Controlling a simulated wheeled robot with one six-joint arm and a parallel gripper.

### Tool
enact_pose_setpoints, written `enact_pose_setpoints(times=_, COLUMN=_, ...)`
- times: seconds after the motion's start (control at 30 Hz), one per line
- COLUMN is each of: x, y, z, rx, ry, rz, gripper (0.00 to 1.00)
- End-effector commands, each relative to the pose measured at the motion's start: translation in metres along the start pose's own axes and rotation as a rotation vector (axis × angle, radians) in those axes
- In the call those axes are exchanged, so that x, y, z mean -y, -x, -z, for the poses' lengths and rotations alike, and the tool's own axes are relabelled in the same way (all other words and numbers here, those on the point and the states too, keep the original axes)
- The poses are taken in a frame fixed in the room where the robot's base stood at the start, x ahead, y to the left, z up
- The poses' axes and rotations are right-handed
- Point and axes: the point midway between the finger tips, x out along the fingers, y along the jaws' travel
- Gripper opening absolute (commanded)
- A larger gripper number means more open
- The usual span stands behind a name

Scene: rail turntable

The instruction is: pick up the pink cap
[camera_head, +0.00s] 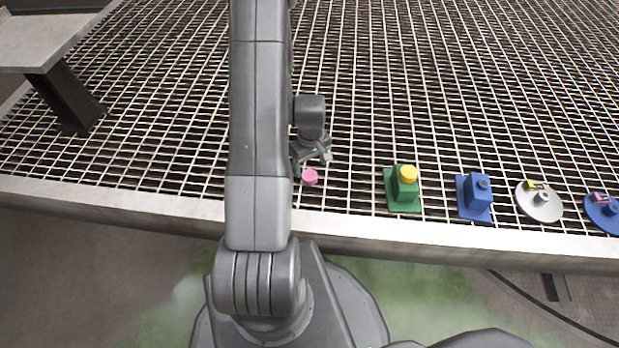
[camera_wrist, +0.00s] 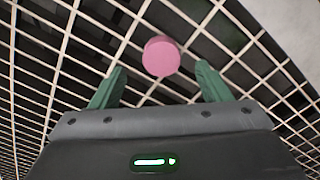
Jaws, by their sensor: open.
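The pink cap (camera_head: 310,177) is a small round disc in the head view, close to the front edge of the grating and just beside my gripper (camera_head: 312,163). In the wrist view the pink cap (camera_wrist: 161,57) lies ahead of the gap between my two green fingertips (camera_wrist: 160,82), roughly centred between them. The fingers are spread and nothing is between them. The cap is apart from both fingers in that view. I cannot tell the exact height of the fingers above the cap.
A metal grating (camera_head: 350,100) forms the surface, with a pale front rail (camera_head: 440,240). To the right stand a green block with a yellow cap (camera_head: 408,173), a blue block (camera_head: 474,198), a white disc (camera_head: 538,207) and a blue disc (camera_head: 604,217). A grey ledge (camera_head: 40,42) is at upper left.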

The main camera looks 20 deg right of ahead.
Motion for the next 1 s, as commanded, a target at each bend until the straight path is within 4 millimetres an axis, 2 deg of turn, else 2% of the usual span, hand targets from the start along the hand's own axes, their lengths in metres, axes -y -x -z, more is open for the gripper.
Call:
enact_pose_setpoints(times=0.1, x=0.002, y=-0.022, z=0.001, rx=0.002, ry=0.001, rz=0.001, gripper=0.70)
enact_pose_setpoints(times=0.23, x=0.002, y=-0.041, z=0.002, rx=0.002, ry=0.000, rz=0.001, gripper=0.70)
enact_pose_setpoints(times=0.5, x=0.002, y=-0.044, z=0.002, rx=0.000, ry=0.000, rz=0.000, gripper=0.70)
enact_pose_setpoints(times=0.53, x=0.002, y=-0.044, z=0.002, rx=0.000, ry=0.000, rz=0.000, gripper=0.68)
enact_pose_setpoints(times=0.77, x=0.002, y=-0.044, z=0.002, rx=0.001, ry=0.000, rz=0.000, gripper=0.23)
enact_pose_setpoints(times=1.0, x=0.002, y=-0.044, z=0.002, rx=0.001, ry=0.000, rz=0.000, gripper=0.23)
